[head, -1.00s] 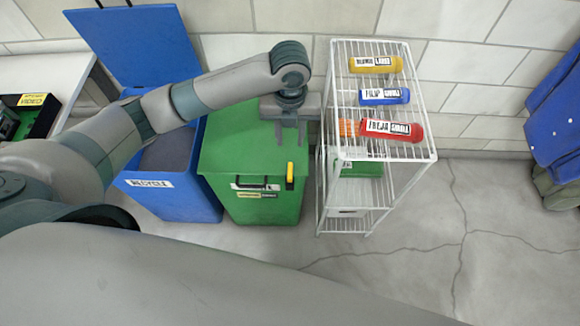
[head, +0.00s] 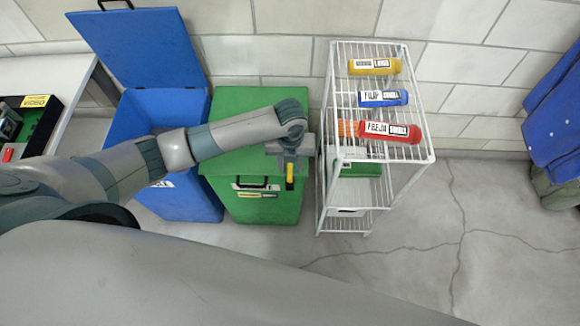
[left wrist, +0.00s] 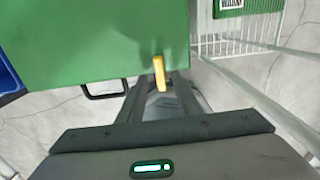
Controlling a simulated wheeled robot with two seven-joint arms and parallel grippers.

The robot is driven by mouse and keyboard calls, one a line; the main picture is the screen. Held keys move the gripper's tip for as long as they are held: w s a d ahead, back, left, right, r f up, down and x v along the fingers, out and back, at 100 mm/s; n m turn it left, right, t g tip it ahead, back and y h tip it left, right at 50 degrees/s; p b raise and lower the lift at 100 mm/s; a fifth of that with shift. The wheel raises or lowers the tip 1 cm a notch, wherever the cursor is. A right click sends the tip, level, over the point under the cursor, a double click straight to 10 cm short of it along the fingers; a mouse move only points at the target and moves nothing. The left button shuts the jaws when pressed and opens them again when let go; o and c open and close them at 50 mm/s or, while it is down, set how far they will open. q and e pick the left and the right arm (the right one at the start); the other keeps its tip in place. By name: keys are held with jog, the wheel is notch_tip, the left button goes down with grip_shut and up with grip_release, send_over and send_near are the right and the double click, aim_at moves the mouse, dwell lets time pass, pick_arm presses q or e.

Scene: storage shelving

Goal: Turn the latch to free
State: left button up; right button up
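The yellow latch (head: 290,178) stands at the right front of the closed green bin (head: 235,160), pointing down along its front. It also shows in the left wrist view (left wrist: 160,74). My left gripper (head: 288,164) is over the bin's front right edge and hides the latch's upper part. In the left wrist view the fingers of my left gripper (left wrist: 160,82) are apart, with the latch in the gap between their tips. I cannot tell whether either finger touches it. My right gripper is in neither view.
A black handle (head: 252,183) is on the bin's front, left of the latch. A white wire rack (head: 335,190) with bottles on top stands close on the right. A blue bin (head: 185,205) with its lid up stands on the left. The floor in front is clear.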

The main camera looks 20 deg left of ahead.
aim_at(290, 173)
pick_arm(q)
jog(key=shift+f, duration=1.15)
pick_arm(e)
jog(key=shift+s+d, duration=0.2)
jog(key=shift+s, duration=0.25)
pick_arm(q)
grip_shut()
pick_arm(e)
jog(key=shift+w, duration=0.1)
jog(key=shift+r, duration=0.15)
